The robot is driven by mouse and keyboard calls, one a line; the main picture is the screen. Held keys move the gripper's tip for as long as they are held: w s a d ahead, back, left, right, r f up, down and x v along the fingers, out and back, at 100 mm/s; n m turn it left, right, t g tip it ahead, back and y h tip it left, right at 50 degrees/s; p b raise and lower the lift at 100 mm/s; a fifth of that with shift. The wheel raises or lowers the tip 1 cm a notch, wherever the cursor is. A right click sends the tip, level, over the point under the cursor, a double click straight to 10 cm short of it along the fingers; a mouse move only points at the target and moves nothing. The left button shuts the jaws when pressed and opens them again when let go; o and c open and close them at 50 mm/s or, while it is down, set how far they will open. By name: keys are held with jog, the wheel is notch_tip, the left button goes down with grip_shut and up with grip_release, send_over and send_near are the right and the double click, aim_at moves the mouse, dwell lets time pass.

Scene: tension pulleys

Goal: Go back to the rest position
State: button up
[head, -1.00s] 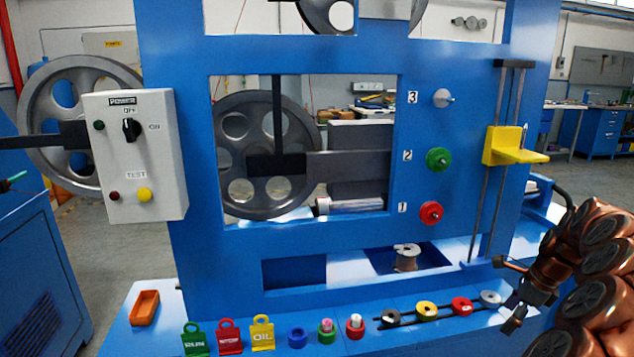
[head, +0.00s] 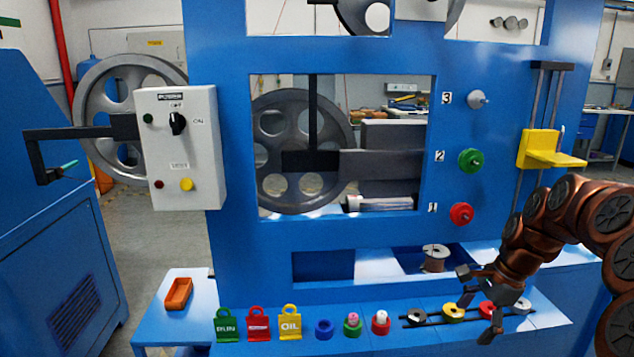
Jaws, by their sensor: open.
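My gripper (head: 474,304) is at the lower right in the head view, at the end of my copper-coloured arm. Its fingers are spread and nothing shows between them. It hangs in front of the row of small rollers on the shelf, between the yellow roller (head: 452,312) and the red roller (head: 487,308), partly covering the red one. I cannot tell whether it touches them. The blue pulley machine (head: 330,238) stands before me, with a grey pulley (head: 478,99), a green pulley (head: 470,160) and a red pulley (head: 461,213) on pegs 3, 2 and 1.
A yellow bracket (head: 540,150) sticks out at the right. A control box (head: 183,150) is at the left. A blue cabinet (head: 50,220) stands further left.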

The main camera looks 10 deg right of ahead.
jog(key=s+a+r+n+g+h, duration=0.1)
jog(key=s+a+n, duration=0.45)
jog(key=a, duration=0.25)
jog(key=s+a+n+g, duration=0.1)
jog(key=s+a+n, duration=0.4)
jog(key=s+a, duration=0.3)
jog(key=s+a+f+n+g+h, duration=0.15)
jog(key=s+n, duration=0.25)
jog(key=s, duration=0.4)
jog(key=s+a+f+n+g+h, duration=0.1)
jog(key=s+a+f+n, duration=0.25)
jog(key=s, duration=0.55)
notch_tip(320, 180, up, 17)
jog(key=w+t+p, duration=0.1)
jog(key=p, duration=1.3)
jog(key=shift+w+d, duration=0.3)
jog(key=shift+d, duration=0.05)
jog(key=shift+f+t, duration=0.1)
jog(key=shift+t, duration=0.15)
jog(key=shift+c, duration=1.3)
